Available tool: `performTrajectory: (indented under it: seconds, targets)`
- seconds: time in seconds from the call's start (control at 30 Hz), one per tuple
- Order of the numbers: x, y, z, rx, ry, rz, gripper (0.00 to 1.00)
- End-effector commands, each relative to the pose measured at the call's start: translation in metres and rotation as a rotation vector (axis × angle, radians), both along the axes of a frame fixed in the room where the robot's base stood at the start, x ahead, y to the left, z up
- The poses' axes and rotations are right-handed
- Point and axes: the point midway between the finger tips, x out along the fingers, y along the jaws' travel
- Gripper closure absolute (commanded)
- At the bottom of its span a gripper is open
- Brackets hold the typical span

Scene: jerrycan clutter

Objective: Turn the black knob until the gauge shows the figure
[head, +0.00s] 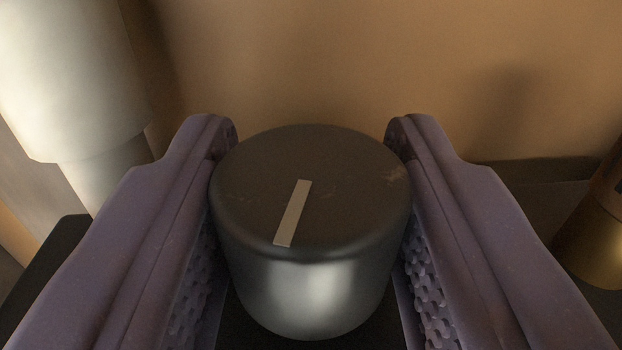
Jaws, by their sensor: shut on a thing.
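The black knob (345,215) is in the middle of the head view, between the two purple fingers of my gripper (312,180). My gripper is shut on the knob, with one finger against its left side and one against its right. The knob has a round dark top with scuff marks and a pale pointer line (293,213). The line slants, its upper end leaning a little right of its lower end. The gauge is not in this view, so its reading cannot be told.
A pale cylindrical thing (70,80) stands at the upper left, close to my left finger. A brass-coloured round thing (592,240) stands at the right edge, partly cut off. A plain tan wall (330,60) is behind. A dark surface lies below the knob.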

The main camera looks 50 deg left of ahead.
Motion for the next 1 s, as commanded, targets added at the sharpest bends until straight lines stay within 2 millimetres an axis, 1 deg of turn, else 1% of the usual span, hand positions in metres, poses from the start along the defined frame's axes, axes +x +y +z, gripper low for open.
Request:
performTrajectory:
  seconds: [0.03,0.17,0.5,0.8,1.0]
  targets:
    - [-0.0012,0.0007,-0.004,0.001,-0.001,-0.042,0.86]
    - [-0.0015,0.0015,-0.0069,0.002,-0.001,-0.164,0.86]
    - [-0.0012,0.0025,-0.008,0.001,0.0,-0.444,0.86]
    - [-0.0004,0.0018,-0.0041,-0.001,0.001,-0.595,0.86]
    - [0.0,0.0011,-0.0018,0.0,0.0,-0.639,0.86]
